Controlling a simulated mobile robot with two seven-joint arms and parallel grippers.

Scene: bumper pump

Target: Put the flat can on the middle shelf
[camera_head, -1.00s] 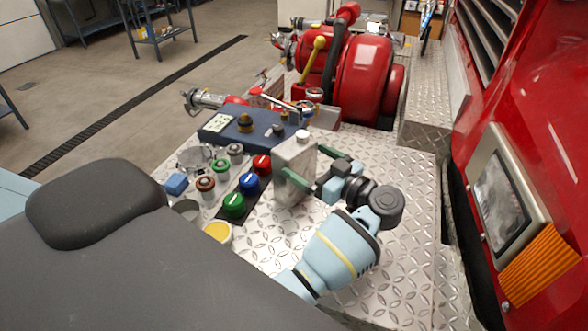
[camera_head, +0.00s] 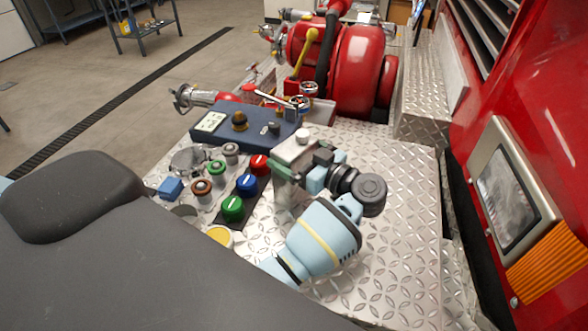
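The flat can (camera_head: 291,144) is a grey metal can with a white cap. It stands upright on the diamond-plate deck, beside the coloured knobs. One dark green finger crosses the can's near face; the other finger is mostly hidden behind the can and hand. Whether the fingers press on the can cannot be seen.
Red, blue and green knobs (camera_head: 246,184) stand close left of the can. A blue control box (camera_head: 240,130) and a red pump (camera_head: 352,75) lie behind. The red truck front (camera_head: 540,110) bounds the right. The deck (camera_head: 400,215) right of my arm is clear.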

